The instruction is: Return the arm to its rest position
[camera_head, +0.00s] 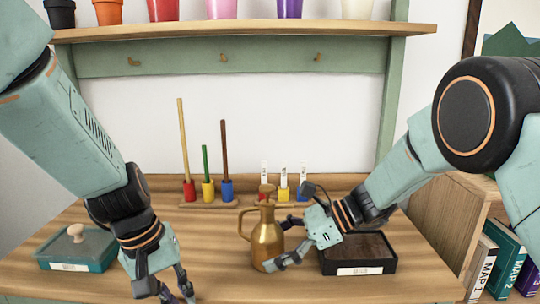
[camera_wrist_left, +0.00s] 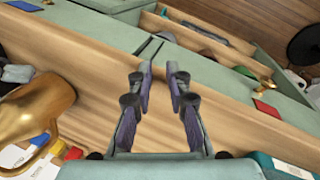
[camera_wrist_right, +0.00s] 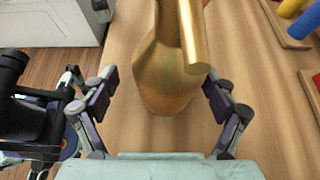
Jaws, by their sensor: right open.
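My right gripper (camera_head: 276,243) is open at the brass pitcher (camera_head: 266,240), which stands upright on the wooden worktop (camera_head: 215,270). In the right wrist view, the open fingers (camera_wrist_right: 160,92) lie on either side of the pitcher's body (camera_wrist_right: 165,80), with a gap visible at the left finger; contact on the right is unclear. My left gripper (camera_head: 172,290) hangs low over the front of the worktop, right of the teal box. In the left wrist view, its fingers (camera_wrist_left: 159,77) are a little apart with nothing between them.
A teal lidded box (camera_head: 75,255) sits at the left. A black tray (camera_head: 358,250) is just right of the pitcher. Coloured holders with sticks (camera_head: 207,190) and tagged holders (camera_head: 284,192) stand behind. A potted shelf (camera_head: 240,30) spans above. Books (camera_head: 497,262) stand at the right.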

